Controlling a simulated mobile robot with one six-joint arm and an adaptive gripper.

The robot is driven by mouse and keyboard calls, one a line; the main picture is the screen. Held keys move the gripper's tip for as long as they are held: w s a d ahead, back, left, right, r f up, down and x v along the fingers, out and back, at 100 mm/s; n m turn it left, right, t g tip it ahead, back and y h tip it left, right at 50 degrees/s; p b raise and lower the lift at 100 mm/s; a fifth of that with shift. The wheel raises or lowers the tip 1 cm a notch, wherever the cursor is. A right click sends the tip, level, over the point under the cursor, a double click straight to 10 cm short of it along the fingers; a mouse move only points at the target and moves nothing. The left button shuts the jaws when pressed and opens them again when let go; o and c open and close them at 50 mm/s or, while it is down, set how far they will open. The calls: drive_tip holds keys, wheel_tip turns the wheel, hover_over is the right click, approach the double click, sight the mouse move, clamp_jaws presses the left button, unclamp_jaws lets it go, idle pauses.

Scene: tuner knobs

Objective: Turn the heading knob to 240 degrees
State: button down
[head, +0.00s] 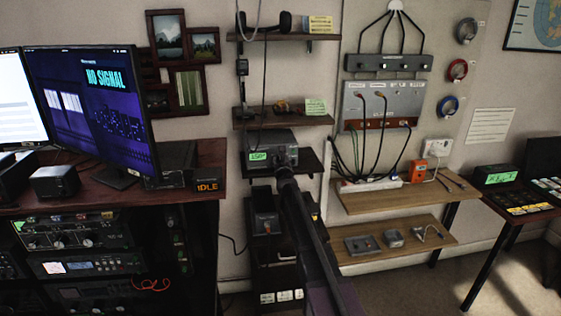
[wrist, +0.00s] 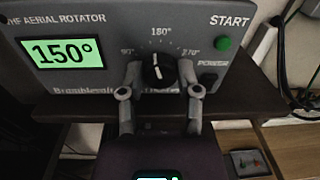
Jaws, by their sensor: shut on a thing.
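The aerial rotator box (head: 270,142) is a grey unit on a dark shelf in the head view. In the wrist view its front panel (wrist: 110,75) fills the upper part. Its green display (wrist: 62,53) reads 150°. The black heading knob (wrist: 159,70) sits below the 180° mark, with 90° to its left and 270° to its right. Its white pointer line points up, near 180°. My gripper (wrist: 160,82) has one finger on each side of the knob and is shut on it. In the head view my arm hides part of the box's front.
A green START button (wrist: 223,43) and a black POWER switch (wrist: 208,80) are right of the knob. Wooden shelves (head: 395,188) with cables and small parts are to the right. A desk with monitors (head: 90,105) is at the left.

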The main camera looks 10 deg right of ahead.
drive_tip(key=m, duration=1.2)
drive_tip(key=shift+w+r+y+p, duration=0.1)
drive_tip(key=shift+y+p, duration=0.2)
drive_tip(key=shift+p, duration=0.1)
idle(0.4)
drive_tip(key=shift+c, duration=1.5)
unclamp_jaws()
drive_tip(key=shift+n, duration=0.4)
